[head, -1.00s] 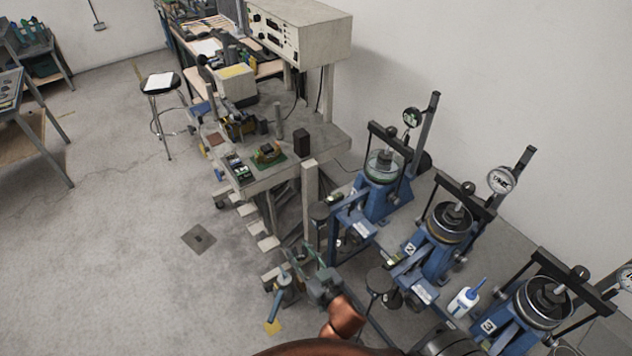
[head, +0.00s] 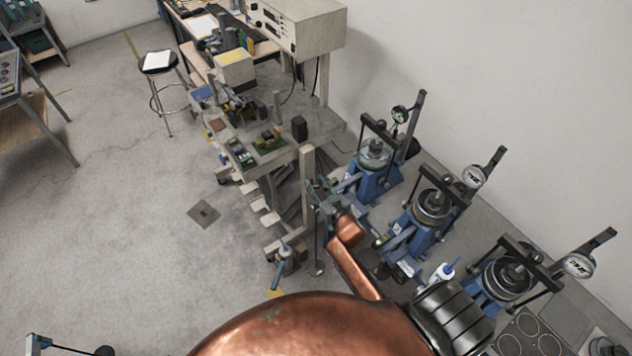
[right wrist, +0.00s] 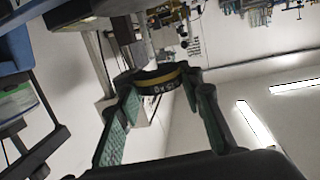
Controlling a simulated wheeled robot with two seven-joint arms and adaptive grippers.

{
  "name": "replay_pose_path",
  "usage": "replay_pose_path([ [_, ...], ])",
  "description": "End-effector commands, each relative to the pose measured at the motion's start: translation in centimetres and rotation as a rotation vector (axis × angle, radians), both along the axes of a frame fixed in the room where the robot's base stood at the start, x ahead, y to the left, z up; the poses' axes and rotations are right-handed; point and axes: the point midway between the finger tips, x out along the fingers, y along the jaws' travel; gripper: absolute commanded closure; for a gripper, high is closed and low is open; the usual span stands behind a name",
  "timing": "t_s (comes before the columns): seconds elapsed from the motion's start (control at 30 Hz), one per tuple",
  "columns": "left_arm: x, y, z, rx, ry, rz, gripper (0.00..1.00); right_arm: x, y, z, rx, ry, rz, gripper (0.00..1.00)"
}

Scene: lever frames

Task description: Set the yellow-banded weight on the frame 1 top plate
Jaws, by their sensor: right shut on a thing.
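My right gripper (head: 322,192) is just left of frame 1 (head: 374,186), the farthest of the blue lever frames. In the right wrist view the gripper (right wrist: 160,88) has its green-padded fingers shut on a dark weight with a yellow band (right wrist: 158,76), held near the fingertips. In the head view the weight is too small and covered to make out. The frame 1 top plate (head: 373,160) is a round disc with a dark stem at its middle, under a black crossbar. A gap shows between gripper and plate. My left gripper is not in view.
Frame 2 (head: 425,228) and frame 3 (head: 490,292) stand nearer, each with a dial gauge. A grey bench (head: 283,160) with small parts lies left of frame 1. Open floor (head: 130,230) is at left.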

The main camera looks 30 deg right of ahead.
Motion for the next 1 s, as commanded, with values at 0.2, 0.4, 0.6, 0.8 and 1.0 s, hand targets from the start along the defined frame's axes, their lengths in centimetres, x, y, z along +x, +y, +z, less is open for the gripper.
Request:
replay_pose_path([
  [0.2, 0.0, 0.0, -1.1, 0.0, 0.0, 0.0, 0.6, 0.0, 0.0, -1.1, 0.001, -0.001, 0.001, 0.9],
  [0.4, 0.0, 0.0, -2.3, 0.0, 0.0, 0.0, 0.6, 0.0, 0.1, -2.3, 0.0, -0.002, 0.001, 0.9],
  [0.6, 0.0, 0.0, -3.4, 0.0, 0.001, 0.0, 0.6, 0.0, 0.1, -3.4, -0.001, -0.002, 0.001, 0.9],
  [0.8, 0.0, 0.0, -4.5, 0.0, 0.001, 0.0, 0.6, 0.0, 0.1, -4.6, -0.001, -0.002, 0.001, 0.9],
  [1.0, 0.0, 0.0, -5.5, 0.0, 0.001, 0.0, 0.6, 0.0, 0.1, -5.5, 0.0, -0.002, 0.001, 0.9],
])
